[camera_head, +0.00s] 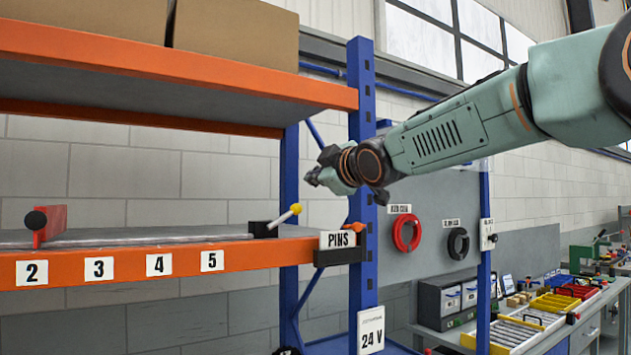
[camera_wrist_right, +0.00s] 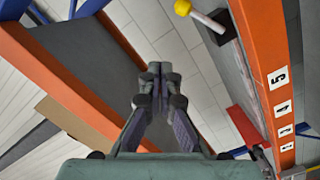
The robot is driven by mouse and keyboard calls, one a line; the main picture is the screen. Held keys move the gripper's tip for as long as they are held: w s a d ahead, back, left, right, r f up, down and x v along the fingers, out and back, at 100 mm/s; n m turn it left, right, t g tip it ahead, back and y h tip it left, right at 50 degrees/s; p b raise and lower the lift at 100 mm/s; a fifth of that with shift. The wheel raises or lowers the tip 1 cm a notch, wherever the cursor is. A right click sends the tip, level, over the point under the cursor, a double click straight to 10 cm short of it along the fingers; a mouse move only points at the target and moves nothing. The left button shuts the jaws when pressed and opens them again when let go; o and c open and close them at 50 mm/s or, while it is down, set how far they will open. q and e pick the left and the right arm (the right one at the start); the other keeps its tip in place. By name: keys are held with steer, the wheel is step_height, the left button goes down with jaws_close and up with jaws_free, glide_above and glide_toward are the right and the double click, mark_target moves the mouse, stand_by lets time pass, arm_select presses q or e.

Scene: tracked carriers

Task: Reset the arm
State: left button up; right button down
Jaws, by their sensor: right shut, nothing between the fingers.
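My right arm reaches in from the right in the head view. Its gripper (camera_head: 318,177) is up in front of the rack's blue upright, between the upper and lower shelves. In the right wrist view the fingers of my right gripper (camera_wrist_right: 153,72) are together with nothing between them. The gripper is apart from the shelves. My left gripper is not in view.
The lower orange shelf (camera_head: 130,262) carries number labels, a red bracket (camera_head: 47,226) and a yellow-knobbed lever (camera_head: 290,215). Cardboard boxes (camera_head: 235,32) stand on the upper shelf. A PINS holder (camera_head: 338,256) sits at the shelf's end. A workbench with yellow trays (camera_head: 555,302) stands right.

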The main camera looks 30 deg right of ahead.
steer(key=a+f+m+g+y+b, duration=0.1)
steer(key=a+f+m, duration=0.2)
steer(key=f, duration=0.9)
steer(key=a+f+m+g+b, duration=0.1)
steer(key=a+f+m+b, duration=0.15)
steer(key=f, duration=0.95)
steer(key=s+a+f+m+g+b, duration=0.1)
steer(key=s+f+m+g, duration=0.15)
steer(key=f, duration=0.75)
steer(key=s+a+f+m+g+b, duration=0.15)
steer(key=s+f, duration=0.25)
steer(key=f, duration=0.7)
steer(key=s+a+f+m+g+b, duration=0.1)
steer(key=s+f, duration=0.2)
steer(key=f, duration=0.7)
steer(key=s+f+g+h+b, duration=0.1)
steer(key=s+f+g+b, duration=0.8)
steer(key=s+f, duration=2.5)
steer(key=s+m+g, duration=0.1)
steer(key=s, duration=0.3)
steer(key=shift+a+f+b, duration=0.15)
steer(key=shift+f+b, duration=0.15)
